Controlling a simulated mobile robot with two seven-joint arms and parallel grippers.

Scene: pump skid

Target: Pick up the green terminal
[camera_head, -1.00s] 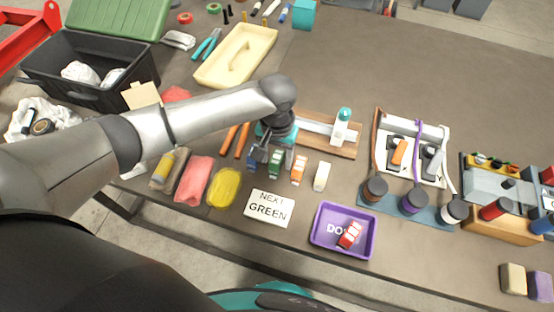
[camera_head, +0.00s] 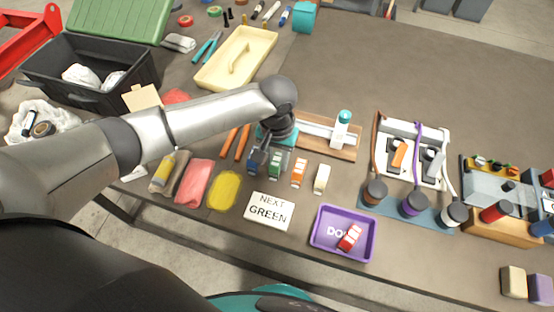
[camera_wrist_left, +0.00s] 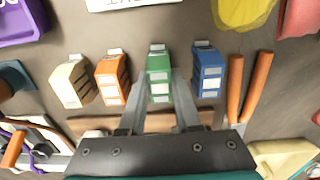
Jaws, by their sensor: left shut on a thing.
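The green terminal (camera_head: 275,170) stands on the table in a row with a blue (camera_head: 254,167), an orange (camera_head: 298,172) and a cream terminal (camera_head: 321,178). My left gripper (camera_head: 269,160) is at the green terminal. In the left wrist view, the two fingers (camera_wrist_left: 161,101) are shut on the green terminal (camera_wrist_left: 158,64), one on each side. It looks upright and still in its place in the row. The blue terminal (camera_wrist_left: 208,72) is close beside one finger. A white card (camera_head: 268,211) reads "NEXT GREEN". My right gripper is not in view.
A purple tray (camera_head: 318,238) holds a red terminal (camera_head: 349,238). A wooden block with a rail (camera_head: 318,131) is just behind the row. Orange-handled tools (camera_head: 236,142) and a yellow cloth (camera_head: 224,191) are to the left. The table behind the rail is clear.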

